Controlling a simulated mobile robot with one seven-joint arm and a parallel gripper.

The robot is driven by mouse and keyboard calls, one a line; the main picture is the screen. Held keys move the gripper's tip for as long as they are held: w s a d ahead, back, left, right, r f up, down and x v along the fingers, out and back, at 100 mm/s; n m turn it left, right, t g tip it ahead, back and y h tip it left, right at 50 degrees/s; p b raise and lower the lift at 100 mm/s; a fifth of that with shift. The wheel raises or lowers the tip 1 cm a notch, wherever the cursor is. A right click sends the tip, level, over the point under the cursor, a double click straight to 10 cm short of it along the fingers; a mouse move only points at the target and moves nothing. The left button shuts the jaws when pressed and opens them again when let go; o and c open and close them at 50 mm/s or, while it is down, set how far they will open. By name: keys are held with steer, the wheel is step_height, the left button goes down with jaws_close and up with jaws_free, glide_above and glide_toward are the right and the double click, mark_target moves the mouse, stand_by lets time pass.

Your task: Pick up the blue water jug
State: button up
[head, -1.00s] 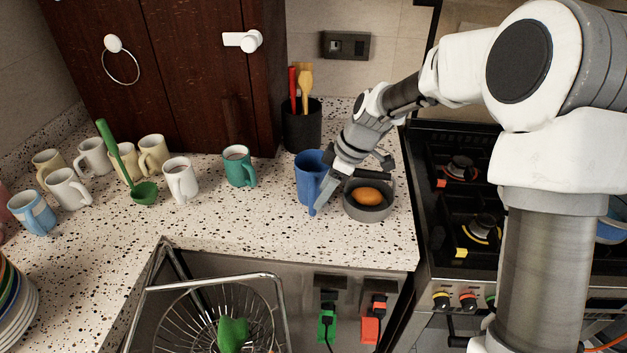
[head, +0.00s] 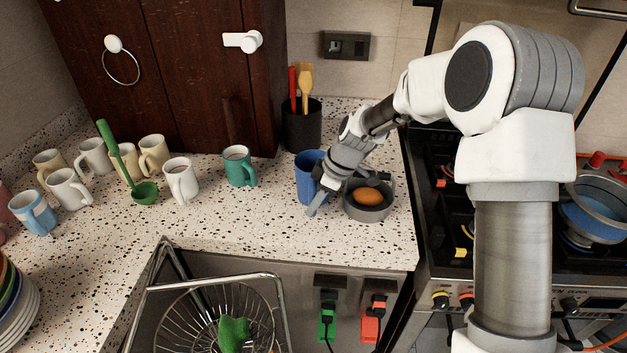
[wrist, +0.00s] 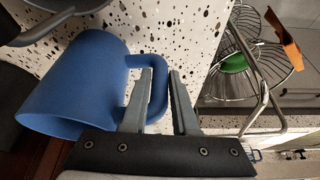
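The blue water jug (head: 309,178) stands on the speckled counter, to the left of a grey pot holding a brown egg-like thing. In the wrist view the jug (wrist: 75,88) fills the left side, with its handle toward my fingers. My gripper (head: 321,198) is low at the right side of the jug. The jug shows no clear lift.
The grey pot (head: 368,202) is close under my gripper on the right. A green mug (head: 238,168) and several other mugs stand to the left. A dark utensil holder (head: 302,127) is behind the jug. The stove (head: 470,262) is at the right, the wire basket (head: 270,302) in front.

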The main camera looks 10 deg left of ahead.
jaws_close()
steer(key=shift+r, duration=0.1)
stand_by(0.9)
